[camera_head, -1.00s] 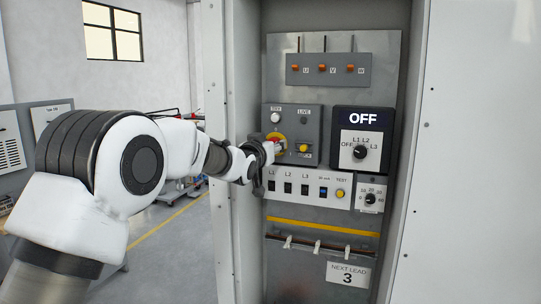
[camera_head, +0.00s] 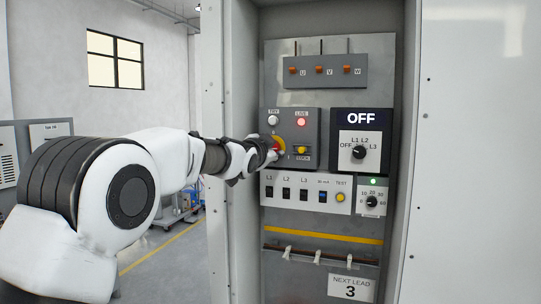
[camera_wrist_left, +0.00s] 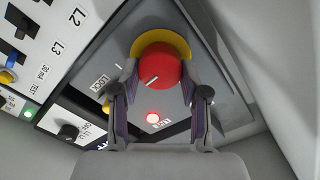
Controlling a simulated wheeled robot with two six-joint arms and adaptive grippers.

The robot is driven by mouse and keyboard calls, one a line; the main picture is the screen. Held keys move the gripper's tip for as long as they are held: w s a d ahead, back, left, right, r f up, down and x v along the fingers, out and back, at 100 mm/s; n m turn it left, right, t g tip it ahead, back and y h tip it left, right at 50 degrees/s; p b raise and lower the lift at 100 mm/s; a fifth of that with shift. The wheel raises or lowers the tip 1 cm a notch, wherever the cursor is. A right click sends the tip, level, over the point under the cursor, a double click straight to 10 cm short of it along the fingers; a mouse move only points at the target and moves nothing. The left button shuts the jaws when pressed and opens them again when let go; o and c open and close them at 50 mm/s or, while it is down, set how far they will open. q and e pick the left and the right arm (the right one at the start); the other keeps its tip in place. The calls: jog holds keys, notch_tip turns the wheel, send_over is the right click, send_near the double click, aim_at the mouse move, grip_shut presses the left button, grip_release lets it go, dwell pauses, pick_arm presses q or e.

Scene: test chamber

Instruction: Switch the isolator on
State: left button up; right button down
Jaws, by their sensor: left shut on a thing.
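The isolator is a red knob on a yellow disc (camera_head: 281,146), on a grey panel in the open cabinet. It also shows in the left wrist view (camera_wrist_left: 158,70), with a white line slanting across the knob. My left gripper (camera_head: 271,153) is shut on the red knob, one finger on each side, as the left wrist view (camera_wrist_left: 160,80) shows. The LIVE lamp (camera_head: 301,122) above it glows red; it also glows in the left wrist view (camera_wrist_left: 152,118). My right gripper is in neither view.
A yellow lock button (camera_head: 301,150) sits right of the knob. A display (camera_head: 361,118) reads OFF above a selector dial (camera_head: 359,152). A switch strip (camera_head: 305,193) lies below, and a small dial (camera_head: 371,201) has a lit green lamp above it. Cabinet walls flank the panel.

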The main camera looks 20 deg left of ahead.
pick_arm(q)
jog(key=shift+f+m, duration=0.25)
jog(key=shift+m, duration=0.05)
jog(key=o, duration=0.9)
jog(key=shift+o, duration=1.2)
jog(key=shift+w+a, duration=0.15)
jog(key=s, duration=1.1)
jog(key=shift+s+a, duration=0.25)
jog(key=shift+s, duration=0.05)
jog(key=shift+w+r, duration=0.1)
